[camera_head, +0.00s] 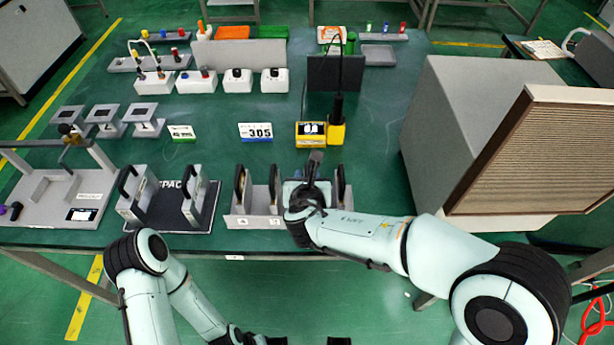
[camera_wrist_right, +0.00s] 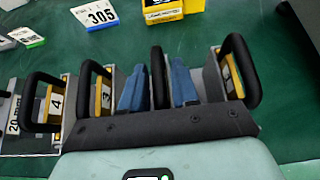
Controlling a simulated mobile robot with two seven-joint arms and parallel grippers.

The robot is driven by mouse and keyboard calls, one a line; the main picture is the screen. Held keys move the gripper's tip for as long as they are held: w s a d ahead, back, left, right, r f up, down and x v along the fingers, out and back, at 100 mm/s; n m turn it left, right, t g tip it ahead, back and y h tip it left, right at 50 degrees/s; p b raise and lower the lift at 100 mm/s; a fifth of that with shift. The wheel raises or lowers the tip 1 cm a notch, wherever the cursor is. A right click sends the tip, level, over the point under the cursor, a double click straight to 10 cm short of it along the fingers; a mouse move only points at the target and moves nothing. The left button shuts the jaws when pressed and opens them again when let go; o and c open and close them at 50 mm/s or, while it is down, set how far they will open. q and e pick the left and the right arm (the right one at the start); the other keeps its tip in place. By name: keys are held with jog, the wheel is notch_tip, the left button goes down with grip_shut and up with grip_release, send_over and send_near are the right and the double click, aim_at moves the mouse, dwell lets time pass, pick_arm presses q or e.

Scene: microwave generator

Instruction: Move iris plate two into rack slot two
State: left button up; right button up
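The rack (camera_head: 253,221) stands near the table's front edge, with black-handled plates upright in it. In the right wrist view the plate marked 4 (camera_wrist_right: 56,103) and the plate marked 3 (camera_wrist_right: 104,97) stand left of my gripper, and another plate (camera_wrist_right: 230,76) stands right of it. My right gripper (camera_head: 315,158) is over the rack; its blue fingers (camera_wrist_right: 158,86) straddle an upright black handle (camera_wrist_right: 157,64). Whether they press on it is unclear, and that plate's number is hidden. My left arm is low at the front left; its fingertips do not show clearly.
Left of the rack is a black mat (camera_head: 185,222) with a stand holding two handled plates (camera_head: 128,182). A yellow device (camera_head: 336,134) and a 305 card (camera_head: 256,131) are behind the rack. A large grey box with a brown ribbed front (camera_head: 535,150) fills the right side.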

jog(key=shift+o, duration=0.9)
jog(key=p+v, duration=0.1)
jog(key=v, duration=1.2)
jog(key=shift+r, duration=0.15)
jog(key=shift+s, duration=0.15)
